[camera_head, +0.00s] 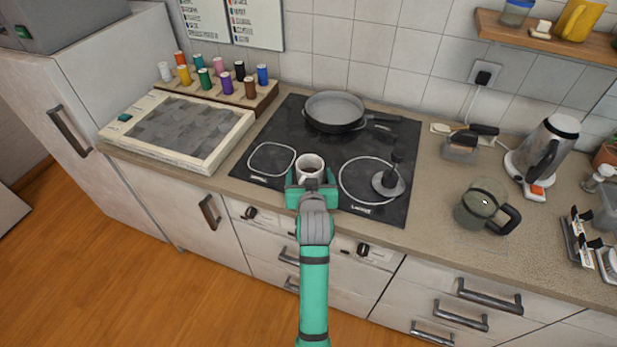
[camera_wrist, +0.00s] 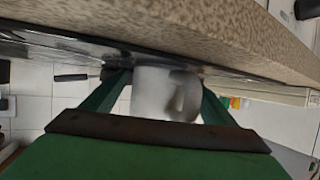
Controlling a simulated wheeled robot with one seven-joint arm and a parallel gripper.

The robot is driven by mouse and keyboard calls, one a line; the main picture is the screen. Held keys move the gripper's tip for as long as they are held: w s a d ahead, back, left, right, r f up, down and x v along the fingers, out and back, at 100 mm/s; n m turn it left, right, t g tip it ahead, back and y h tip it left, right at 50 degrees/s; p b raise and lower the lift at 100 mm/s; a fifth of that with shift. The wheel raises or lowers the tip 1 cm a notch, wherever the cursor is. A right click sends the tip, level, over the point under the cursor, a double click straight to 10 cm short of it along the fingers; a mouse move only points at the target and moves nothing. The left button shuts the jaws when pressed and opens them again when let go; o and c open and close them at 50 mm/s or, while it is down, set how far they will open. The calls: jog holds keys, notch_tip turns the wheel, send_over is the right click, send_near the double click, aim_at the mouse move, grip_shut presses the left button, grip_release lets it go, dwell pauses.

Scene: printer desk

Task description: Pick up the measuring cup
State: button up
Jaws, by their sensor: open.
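A small white cup (camera_head: 310,163), apparently the measuring cup, stands upright on the front of the black cooktop. Its inside looks brownish. My gripper (camera_head: 311,182) is open at the cup's near side, with a green finger to its left and right. In the wrist view, which is upside down, the white cup (camera_wrist: 152,92) shows between the two fingers of my gripper (camera_wrist: 165,88), with a handle-like shape facing right. I cannot tell whether the fingers touch the cup. Its lower part is hidden by the gripper in the head view.
A frying pan (camera_head: 335,111) sits at the back of the cooktop (camera_head: 330,150). A grey object with a dark upright knob (camera_head: 388,182) stands close to the right. A glass jug (camera_head: 484,205) and a kettle (camera_head: 546,150) are farther right. A framed tray (camera_head: 180,130) lies left.

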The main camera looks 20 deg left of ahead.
jog(key=c, duration=1.2)
jog(key=shift+w, duration=0.1)
